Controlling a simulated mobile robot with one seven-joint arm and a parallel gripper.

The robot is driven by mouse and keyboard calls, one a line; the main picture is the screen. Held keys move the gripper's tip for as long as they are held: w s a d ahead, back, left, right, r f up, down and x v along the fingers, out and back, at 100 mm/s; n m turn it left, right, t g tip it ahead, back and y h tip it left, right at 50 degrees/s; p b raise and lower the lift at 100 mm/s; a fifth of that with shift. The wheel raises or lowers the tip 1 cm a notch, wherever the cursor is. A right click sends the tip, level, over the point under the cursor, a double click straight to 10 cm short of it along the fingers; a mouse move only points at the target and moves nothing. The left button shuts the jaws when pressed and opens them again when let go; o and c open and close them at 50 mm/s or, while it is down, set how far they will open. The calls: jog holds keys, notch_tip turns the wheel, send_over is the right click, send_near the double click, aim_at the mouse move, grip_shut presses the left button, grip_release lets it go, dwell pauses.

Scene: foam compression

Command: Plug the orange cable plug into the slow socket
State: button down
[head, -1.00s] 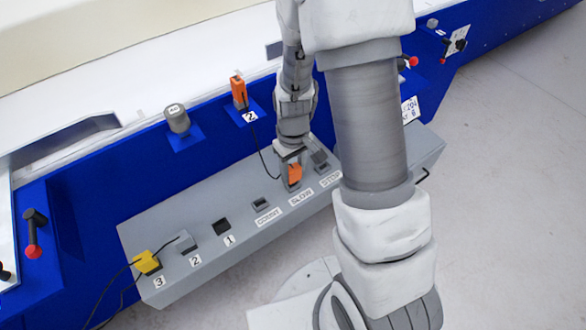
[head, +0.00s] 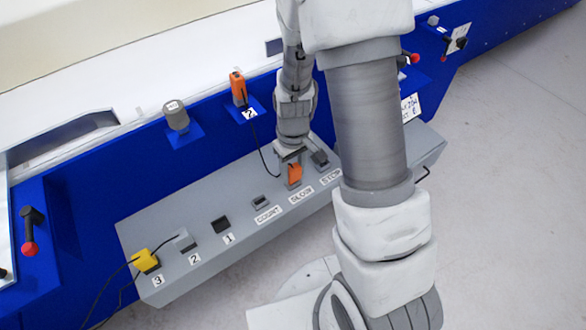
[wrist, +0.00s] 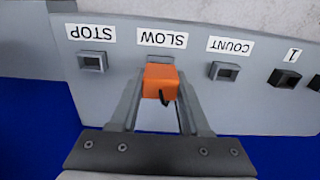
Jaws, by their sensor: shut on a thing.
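The orange cable plug (head: 295,174) is between the fingers of my gripper (head: 290,162). In the wrist view the orange plug (wrist: 160,82) sits at the place directly by the SLOW label (wrist: 162,38), and my gripper (wrist: 160,95) is shut on it. A dark cable runs from the plug to the orange holder end (head: 238,89) on the blue panel.
The grey box also has the stop socket (wrist: 92,61), the count socket (wrist: 224,71) and socket 1 (head: 221,225). A yellow plug (head: 146,261) with a black cable is at socket 3. A grey knob (head: 176,116) stands on the blue panel.

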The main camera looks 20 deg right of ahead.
aim_at(293, 168)
jog(key=shift+f+b, duration=0.3)
jog(key=shift+f, duration=0.2)
jog(key=shift+c, duration=1.5)
grip_release()
jog(key=shift+r, duration=0.2)
jog(key=shift+r+p, duration=2.5)
jog(key=shift+r, duration=0.35)
